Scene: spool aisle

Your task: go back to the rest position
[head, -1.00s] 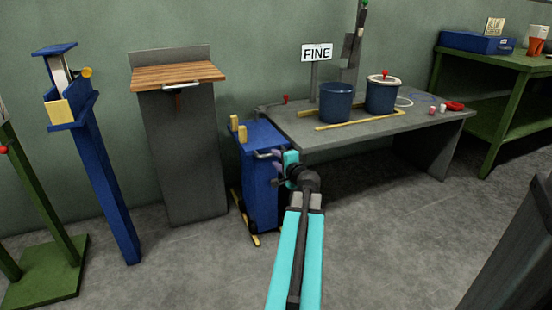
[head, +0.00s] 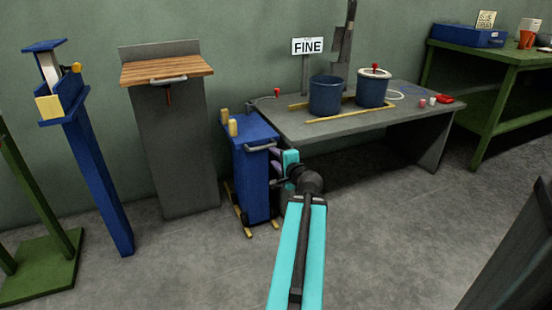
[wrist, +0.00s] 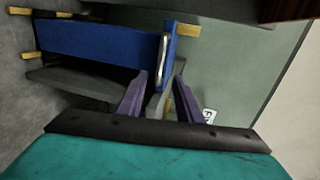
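My arm reaches forward in the head view, with my gripper (head: 277,160) at its far end, beside the right side of the blue cart (head: 255,180). In the wrist view my gripper (wrist: 161,88) has its two purple fingers apart, with a clear gap between them. I see nothing held. The cart (wrist: 90,42) shows sideways beyond the fingers, and its silver handle (wrist: 162,56) lies just past the fingertips. I cannot tell whether a finger touches the cart.
A grey stand (head: 180,150), a blue post (head: 98,180) and a green bench (head: 520,115) stand around.

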